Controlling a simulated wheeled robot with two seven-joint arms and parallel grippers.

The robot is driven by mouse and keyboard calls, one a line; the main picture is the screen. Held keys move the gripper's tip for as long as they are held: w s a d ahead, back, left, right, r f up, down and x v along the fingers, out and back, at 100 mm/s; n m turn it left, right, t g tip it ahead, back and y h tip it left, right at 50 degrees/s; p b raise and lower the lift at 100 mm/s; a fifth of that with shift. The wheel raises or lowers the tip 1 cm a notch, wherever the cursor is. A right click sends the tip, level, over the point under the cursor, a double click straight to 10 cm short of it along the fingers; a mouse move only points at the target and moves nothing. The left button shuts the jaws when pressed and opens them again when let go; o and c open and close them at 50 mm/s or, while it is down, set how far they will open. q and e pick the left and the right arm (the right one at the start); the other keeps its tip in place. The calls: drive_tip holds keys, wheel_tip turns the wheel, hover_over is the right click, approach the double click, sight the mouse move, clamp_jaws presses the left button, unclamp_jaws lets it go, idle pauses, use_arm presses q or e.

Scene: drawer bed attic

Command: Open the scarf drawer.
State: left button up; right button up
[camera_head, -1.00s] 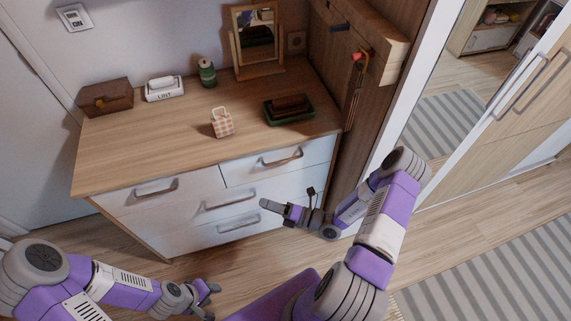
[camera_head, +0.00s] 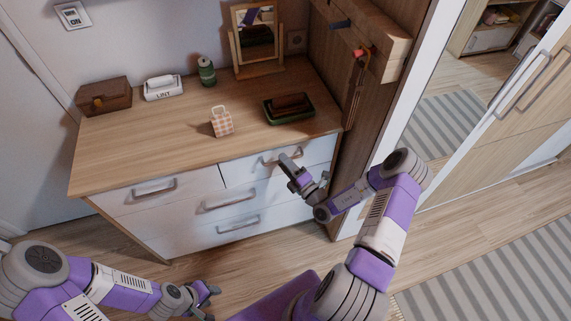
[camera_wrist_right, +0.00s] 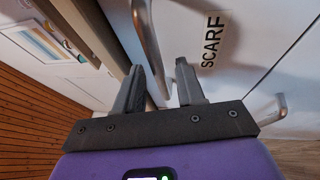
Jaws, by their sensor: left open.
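The scarf drawer is the upper right drawer of the white-fronted dresser, and it is closed. Its black SCARF label (camera_wrist_right: 212,40) reads sideways in the right wrist view. Its grey bar handle (camera_wrist_right: 147,42) also shows in the head view (camera_head: 284,156). My right gripper (camera_wrist_right: 160,68) is open, fingers pointing at the drawer front. In the wrist view the handle runs through the gap between the fingertips; I cannot tell whether they reach around it. In the head view my right gripper (camera_head: 297,170) covers part of this drawer. My left gripper (camera_head: 211,300) is open and empty, low before the dresser.
Other closed drawers have handles at upper left (camera_head: 155,189), middle (camera_head: 229,201) and bottom (camera_head: 238,225). On the wooden top (camera_head: 160,135) stand a box (camera_head: 104,96), lint holder (camera_head: 163,88), checked bag (camera_head: 221,122), green tray (camera_head: 290,118) and mirror (camera_head: 256,45). A wooden panel borders the dresser's right.

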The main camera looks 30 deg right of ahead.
clamp_jaws()
idle(0.4)
